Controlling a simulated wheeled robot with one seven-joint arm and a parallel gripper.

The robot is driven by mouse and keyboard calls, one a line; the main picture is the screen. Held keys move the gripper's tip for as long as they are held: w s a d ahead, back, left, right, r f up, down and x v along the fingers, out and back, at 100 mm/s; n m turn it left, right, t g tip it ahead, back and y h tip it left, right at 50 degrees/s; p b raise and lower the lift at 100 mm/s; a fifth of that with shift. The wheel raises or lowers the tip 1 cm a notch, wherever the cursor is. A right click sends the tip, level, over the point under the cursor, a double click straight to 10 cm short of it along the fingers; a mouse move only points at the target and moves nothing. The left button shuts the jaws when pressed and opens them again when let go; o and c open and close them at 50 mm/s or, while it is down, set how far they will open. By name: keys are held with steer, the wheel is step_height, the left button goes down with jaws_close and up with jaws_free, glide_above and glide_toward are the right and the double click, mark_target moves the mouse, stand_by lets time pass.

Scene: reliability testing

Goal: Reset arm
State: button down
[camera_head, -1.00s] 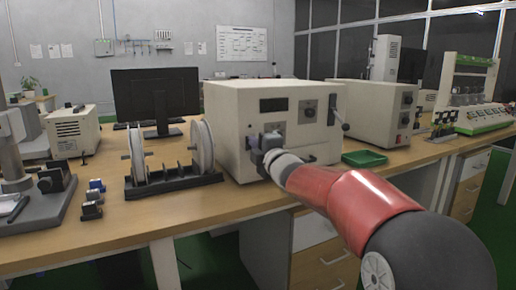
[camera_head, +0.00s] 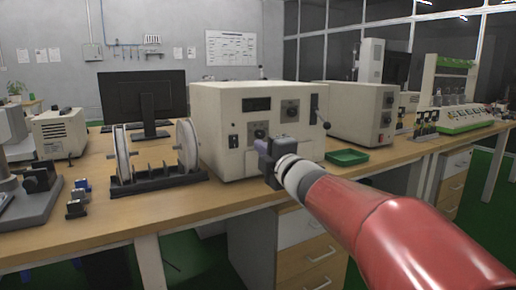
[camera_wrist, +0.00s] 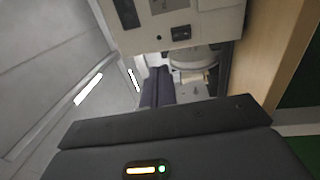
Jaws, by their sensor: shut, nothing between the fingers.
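My gripper (camera_head: 268,160) is in front of the beige test machine (camera_head: 222,110), at the height of its lower front panel. My red arm reaches to it from the lower right. In the wrist view my gripper (camera_wrist: 159,78) shows its two dark fingers together with nothing between them. The machine's front panel (camera_wrist: 205,30) fills the top of that view, beyond the fingers. The fingers look apart from the panel, though the exact gap is hard to judge.
On the wooden bench (camera_head: 130,215) a twin-reel rack (camera_head: 160,184) stands left of the machine, with a monitor (camera_head: 143,98) behind. A green tray (camera_head: 346,157) and a second beige machine (camera_head: 350,112) are to the right. Small blocks (camera_head: 77,205) lie near the front edge.

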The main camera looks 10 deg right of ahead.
steer(key=s+d+f+m+g+h, duration=0.35)
steer(key=s+f+m, duration=0.25)
steer(key=s+m, duration=0.2)
steer(key=s+d+f+m+g+h, duration=0.3)
steer(key=s+f+m+h, duration=0.25)
steer(key=s+m, duration=0.25)
steer(key=s+a+f+m+g+y, duration=0.2)
steer(key=s+f+m+g, duration=0.4)
steer(key=s+f, duration=0.6)
steer(key=s, duration=0.4)
steer(key=shift+s+a+f, duration=0.25)
steer(key=shift+s+f, duration=0.05)
steer(key=shift+f, duration=0.05)
steer(key=shift+w, duration=0.1)
